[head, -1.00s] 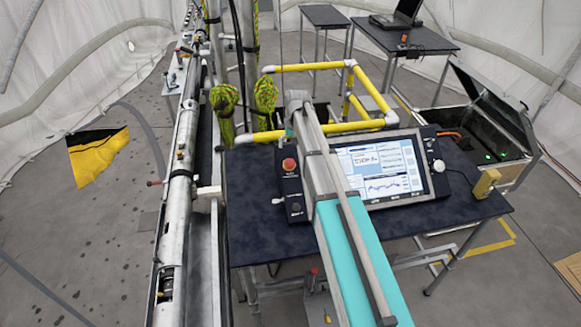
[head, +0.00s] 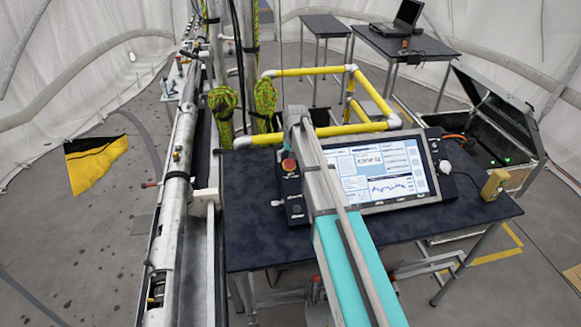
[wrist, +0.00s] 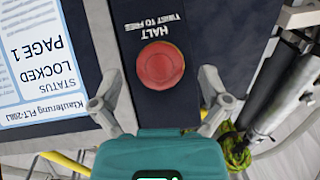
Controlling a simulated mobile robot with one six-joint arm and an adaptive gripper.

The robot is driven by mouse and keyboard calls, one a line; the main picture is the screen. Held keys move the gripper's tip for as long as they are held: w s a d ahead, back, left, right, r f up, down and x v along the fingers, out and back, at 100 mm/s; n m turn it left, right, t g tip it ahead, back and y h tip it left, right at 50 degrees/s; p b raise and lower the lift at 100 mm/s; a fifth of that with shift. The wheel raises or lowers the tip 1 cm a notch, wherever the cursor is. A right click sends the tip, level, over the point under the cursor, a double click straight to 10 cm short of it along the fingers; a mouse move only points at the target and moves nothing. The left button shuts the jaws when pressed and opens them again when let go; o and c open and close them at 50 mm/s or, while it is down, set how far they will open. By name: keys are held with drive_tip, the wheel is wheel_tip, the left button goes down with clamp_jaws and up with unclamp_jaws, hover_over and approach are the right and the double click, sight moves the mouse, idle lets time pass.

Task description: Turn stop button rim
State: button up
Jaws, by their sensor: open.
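The stop button is a round red knob (wrist: 160,65) on the dark control panel (wrist: 148,15), under an upside-down label reading HALT, TWIST TO FREE. In the head view the button (head: 289,164) shows at the panel's left end, partly behind my arm. My gripper (wrist: 161,103) is open in the wrist view, its two fingers spread to either side and a little below the button in the picture. Nothing is between the fingers, and they do not appear to touch the button.
The panel's lit screen (head: 382,170) is right of the button; its page reads STATUS LOCKED in the wrist view. The panel stands on a dark table (head: 255,215). A yellow pipe frame (head: 350,129) is behind, a long metal tube (head: 180,170) left, and an open case (head: 490,125) right.

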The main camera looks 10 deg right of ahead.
drive_tip(key=shift+f+b, duration=0.4)
drive_tip(key=shift+f, duration=0.25)
drive_tip(key=shift+a, duration=0.1)
